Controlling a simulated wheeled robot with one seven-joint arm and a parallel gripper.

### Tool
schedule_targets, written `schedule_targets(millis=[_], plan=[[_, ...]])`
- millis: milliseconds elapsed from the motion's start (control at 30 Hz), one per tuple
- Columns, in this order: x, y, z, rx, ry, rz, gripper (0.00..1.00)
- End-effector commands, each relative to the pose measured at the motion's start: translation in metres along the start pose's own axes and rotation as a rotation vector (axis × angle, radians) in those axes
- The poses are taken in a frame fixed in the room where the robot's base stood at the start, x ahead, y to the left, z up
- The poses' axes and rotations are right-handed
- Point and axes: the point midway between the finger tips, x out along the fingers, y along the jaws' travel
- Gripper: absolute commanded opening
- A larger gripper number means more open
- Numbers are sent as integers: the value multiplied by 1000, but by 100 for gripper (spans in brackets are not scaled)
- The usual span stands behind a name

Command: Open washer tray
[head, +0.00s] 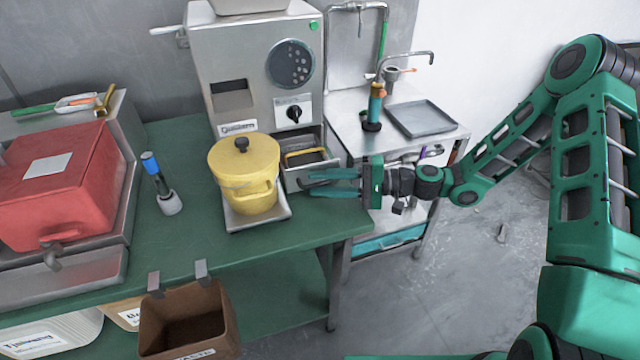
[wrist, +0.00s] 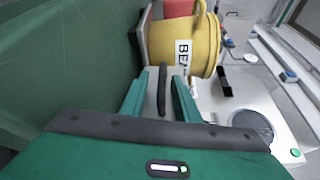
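A grey metal drawer-like tray (head: 308,160) juts from the lower right front of the grey machine (head: 250,75); I take it to be the washer tray. A yellow-rimmed piece shows inside it. My gripper (head: 308,184) is at the tray's front face, coming from the right. In the wrist view my gripper (wrist: 160,75) has its two green fingers apart. A dark bar handle (wrist: 163,92) on a pale panel appears between them. Whether either finger touches the handle cannot be told.
A yellow lidded pot (head: 245,175) stands on a metal plate (head: 270,219) just left of the tray. The green table's (head: 320,225) front edge lies below my gripper. A steel side table (head: 350,128) stands to the right, and a red box (head: 60,190) at far left.

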Motion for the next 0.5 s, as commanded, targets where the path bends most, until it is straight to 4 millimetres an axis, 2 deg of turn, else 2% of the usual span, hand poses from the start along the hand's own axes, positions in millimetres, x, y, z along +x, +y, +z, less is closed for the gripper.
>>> schedule_targets(millis=[300, 500], plan=[[4, -1, 4, 0, -12, -1, 28], [-20, -1, 3, 0, -10, 0, 28]])
